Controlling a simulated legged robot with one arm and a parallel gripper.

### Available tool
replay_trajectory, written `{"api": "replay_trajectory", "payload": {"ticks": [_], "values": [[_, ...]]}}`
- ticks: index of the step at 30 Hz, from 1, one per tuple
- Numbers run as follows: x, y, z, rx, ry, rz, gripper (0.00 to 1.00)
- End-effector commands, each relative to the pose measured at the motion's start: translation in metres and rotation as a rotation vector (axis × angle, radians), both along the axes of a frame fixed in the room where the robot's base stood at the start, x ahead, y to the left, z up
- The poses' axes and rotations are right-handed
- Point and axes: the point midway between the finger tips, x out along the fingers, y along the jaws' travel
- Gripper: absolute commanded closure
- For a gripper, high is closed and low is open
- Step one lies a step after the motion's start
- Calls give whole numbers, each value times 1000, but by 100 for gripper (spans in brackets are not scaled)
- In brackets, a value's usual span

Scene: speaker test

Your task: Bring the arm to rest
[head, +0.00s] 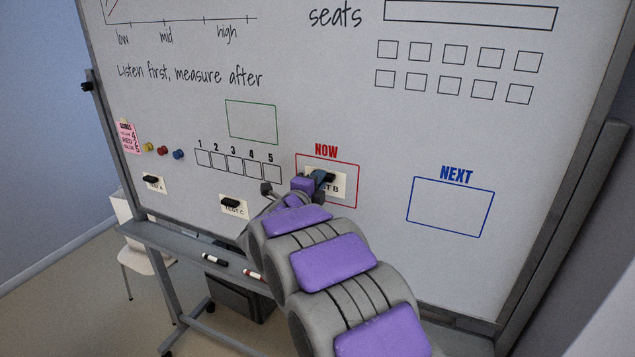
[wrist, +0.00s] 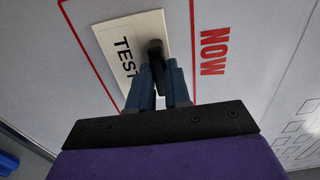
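My gripper (head: 322,178) is at the whiteboard (head: 330,120), inside the red NOW box (head: 356,187). A white card marked TEST B (head: 338,190) lies flat on the board in that box, partly hidden by my gripper. In the wrist view, the card (wrist: 115,45) shows a black handle (wrist: 156,52) standing out from it. The two blue fingers of my gripper (wrist: 160,80) are on either side of this handle, close together, and look shut on it. My arm (head: 325,255) reaches up from the lower right of the head view.
Cards TEST A (head: 152,184) and TEST C (head: 234,206) hang at the lower left of the board. The blue NEXT box (head: 450,208) is empty. A tray (head: 190,244) with markers runs below the board. A white chair (head: 140,240) stands behind at left.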

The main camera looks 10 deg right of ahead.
Motion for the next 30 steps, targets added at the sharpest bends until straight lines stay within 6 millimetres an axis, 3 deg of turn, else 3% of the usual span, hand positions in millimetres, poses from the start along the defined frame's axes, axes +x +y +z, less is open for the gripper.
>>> {"api": "replay_trajectory", "payload": {"ticks": [8, 14, 20, 30], "values": [[0, 0, 0, 0, 0, 0, 55], [0, 0, 0, 0, 0, 0, 52], [0, 0, 0, 1, -1, 0, 33], [-3, 3, 0, 2, -1, 1, 33]]}}
